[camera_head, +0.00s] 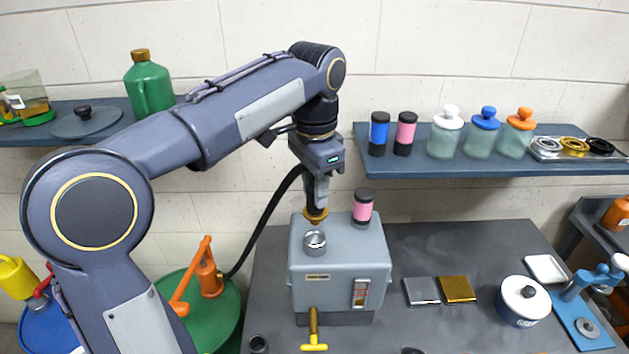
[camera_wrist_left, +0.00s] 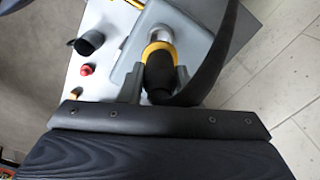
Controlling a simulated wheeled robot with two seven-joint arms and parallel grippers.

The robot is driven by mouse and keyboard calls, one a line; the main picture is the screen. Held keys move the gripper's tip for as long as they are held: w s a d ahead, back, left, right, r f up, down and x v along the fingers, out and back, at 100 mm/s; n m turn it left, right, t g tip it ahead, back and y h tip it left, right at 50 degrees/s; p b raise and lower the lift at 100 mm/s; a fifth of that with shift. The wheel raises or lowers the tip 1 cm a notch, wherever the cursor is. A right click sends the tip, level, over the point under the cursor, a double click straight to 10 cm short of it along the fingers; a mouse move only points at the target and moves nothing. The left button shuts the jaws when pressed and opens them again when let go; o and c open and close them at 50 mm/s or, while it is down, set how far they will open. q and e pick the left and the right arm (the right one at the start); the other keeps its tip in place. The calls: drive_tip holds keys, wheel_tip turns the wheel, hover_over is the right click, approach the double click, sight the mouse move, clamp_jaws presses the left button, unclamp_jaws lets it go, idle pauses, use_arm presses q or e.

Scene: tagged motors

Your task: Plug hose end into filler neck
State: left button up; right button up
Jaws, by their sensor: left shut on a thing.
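My left gripper (camera_head: 317,190) is shut on the hose end, above the back left part of the grey housing (camera_head: 340,262). The hose end shows a brass collar (camera_head: 316,215) below the fingers. In the left wrist view the hose end (camera_wrist_left: 160,72) is black with a yellow collar, between the fingers. A silver round neck (camera_head: 315,241) stands on the housing, just in front of and below the collar in the head view. Silver metal also shows beyond the collar in the wrist view (camera_wrist_left: 160,32). I cannot tell whether they touch. My right gripper is not in view.
The black hose (camera_head: 262,225) curves from an orange pump (camera_head: 208,275) on a green drum (camera_head: 222,310). A pink-and-black cylinder (camera_head: 363,207) stands on the housing's back right. A yellow-handled tap (camera_head: 313,335) sticks out in front. The bench (camera_head: 440,250) is clear behind two small plates.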

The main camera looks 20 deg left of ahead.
sight(314, 215)
use_arm(q)
drive_tip(key=shift+f, duration=1.8)
drive_tip(key=shift+f+b, duration=0.55)
drive_tip(key=shift+f, duration=0.55)
drive_tip(key=shift+p, duration=0.55)
drive_tip(key=shift+f+b, duration=0.4)
drive_tip(key=shift+f, duration=0.2)
idle(0.5)
drive_tip(key=o, duration=1)
drive_tip(key=shift+r, duration=0.1)
wheel_tip(314, 215, up, 8)
drive_tip(key=shift+f, duration=0.15)
